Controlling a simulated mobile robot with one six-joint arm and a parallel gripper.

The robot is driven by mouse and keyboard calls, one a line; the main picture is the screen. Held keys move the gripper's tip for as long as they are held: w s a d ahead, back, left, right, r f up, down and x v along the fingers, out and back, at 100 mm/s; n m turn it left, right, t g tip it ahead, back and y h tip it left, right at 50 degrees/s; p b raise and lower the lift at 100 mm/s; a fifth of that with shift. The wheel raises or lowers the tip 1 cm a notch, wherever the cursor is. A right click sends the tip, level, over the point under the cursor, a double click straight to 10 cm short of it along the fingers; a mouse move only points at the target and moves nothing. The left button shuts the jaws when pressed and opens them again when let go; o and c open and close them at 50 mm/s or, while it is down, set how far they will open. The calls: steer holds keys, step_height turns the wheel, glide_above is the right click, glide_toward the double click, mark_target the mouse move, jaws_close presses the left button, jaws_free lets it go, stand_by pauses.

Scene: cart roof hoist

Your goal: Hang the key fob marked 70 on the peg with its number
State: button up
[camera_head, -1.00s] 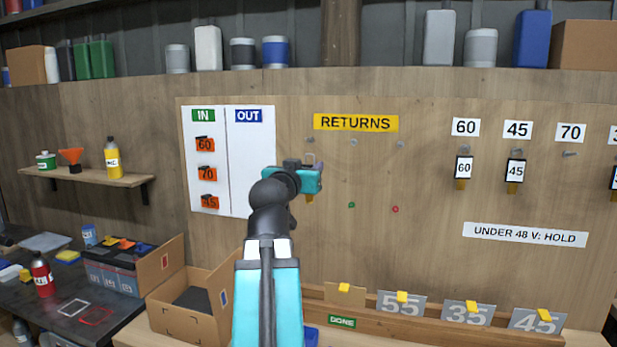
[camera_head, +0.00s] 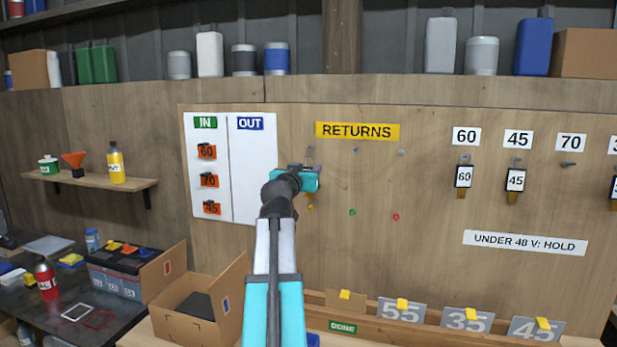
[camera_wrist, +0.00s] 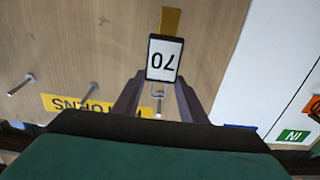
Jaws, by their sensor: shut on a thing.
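My gripper (camera_head: 312,180) is at the board below the left end of the RETURNS sign. In the wrist view, my gripper (camera_wrist: 159,108) is shut on the fob marked 70 (camera_wrist: 165,58), which shows upside down with a brown tag beyond it. In the head view my arm hides most of the fob. The number label 70 (camera_head: 570,142) is on the right of the board, with a bare peg (camera_head: 568,164) below it.
The fob marked 60 (camera_head: 464,177) and the fob marked 45 (camera_head: 515,180) hang under their labels, left of the bare peg. The RETURNS sign (camera_head: 357,131) has pegs below it. A ledge with number plates (camera_head: 468,318) runs along the bottom.

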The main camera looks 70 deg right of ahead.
steer(key=shift+w+d+f, duration=0.1)
steer(key=shift+w+d, duration=0.15)
steer(key=shift+d, duration=0.35)
steer(key=shift+w+d, duration=0.2)
steer(key=shift+d, duration=0.4)
steer(key=shift+f+p, duration=0.75)
steer(key=shift+f, duration=1)
steer(key=shift+f, duration=0.2)
steer(key=o, duration=1.2)
steer(key=shift+r, duration=0.1)
steer(key=shift+r, duration=0.1)
